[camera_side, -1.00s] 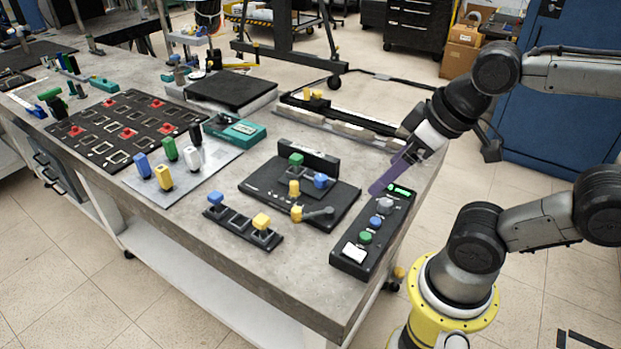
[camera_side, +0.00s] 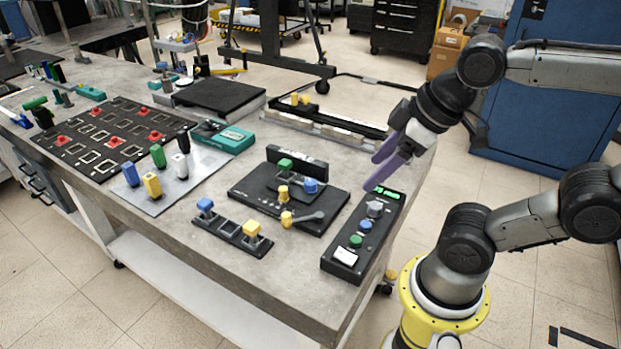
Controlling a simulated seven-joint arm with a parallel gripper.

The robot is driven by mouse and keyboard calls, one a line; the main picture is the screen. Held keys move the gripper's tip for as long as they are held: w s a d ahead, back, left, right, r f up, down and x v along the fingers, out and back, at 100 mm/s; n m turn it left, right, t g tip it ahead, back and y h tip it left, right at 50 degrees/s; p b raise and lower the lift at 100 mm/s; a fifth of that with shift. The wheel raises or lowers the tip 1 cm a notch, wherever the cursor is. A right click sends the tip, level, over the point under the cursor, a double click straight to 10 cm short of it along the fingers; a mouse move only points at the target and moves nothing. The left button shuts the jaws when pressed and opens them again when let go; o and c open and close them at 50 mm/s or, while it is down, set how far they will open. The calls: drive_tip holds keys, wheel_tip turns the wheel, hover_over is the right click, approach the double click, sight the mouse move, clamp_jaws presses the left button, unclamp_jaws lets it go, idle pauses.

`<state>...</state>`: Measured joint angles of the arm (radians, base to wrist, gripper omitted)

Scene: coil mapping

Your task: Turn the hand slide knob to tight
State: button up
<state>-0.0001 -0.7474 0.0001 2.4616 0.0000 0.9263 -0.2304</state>
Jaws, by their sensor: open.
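My gripper (camera_side: 382,167) has two purple fingers, spread apart and empty. It hangs above the far end of a black control box (camera_side: 338,262) near the table's right edge. The box carries a grey knob (camera_side: 375,209), a blue button (camera_side: 365,225), a green button (camera_side: 355,241), a white switch (camera_side: 345,256) and a lit green display (camera_side: 388,191). Left of it, a black slide device (camera_side: 248,193) has green (camera_side: 285,164), blue (camera_side: 309,186) and yellow (camera_side: 283,193) knobs and a grey lever (camera_side: 306,218) with a yellow knob (camera_side: 287,219). I cannot tell which knob is the hand slide knob; no tight marking is readable.
A black strip (camera_side: 226,233) with blue and yellow plugs lies at the front table edge. A grey plate (camera_side: 187,192) holds several coloured handles. A teal box (camera_side: 233,139) and a long black rail (camera_side: 335,124) are farther back. Bare table lies between them.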

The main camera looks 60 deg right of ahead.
drive_tip(key=w+d+r+n+g, duration=0.1)
drive_tip(key=w+d+r+n, duration=0.1)
drive_tip(key=w+r+n, duration=0.4)
drive_tip(key=g, duration=0.5)
hover_over(310, 182)
wheel_tip(310, 182, down, 14)
wheel_tip(310, 182, down, 13)
drive_tip(key=shift+d+f, duration=0.1)
drive_tip(key=shift+f, duration=0.05)
clamp_jaws()
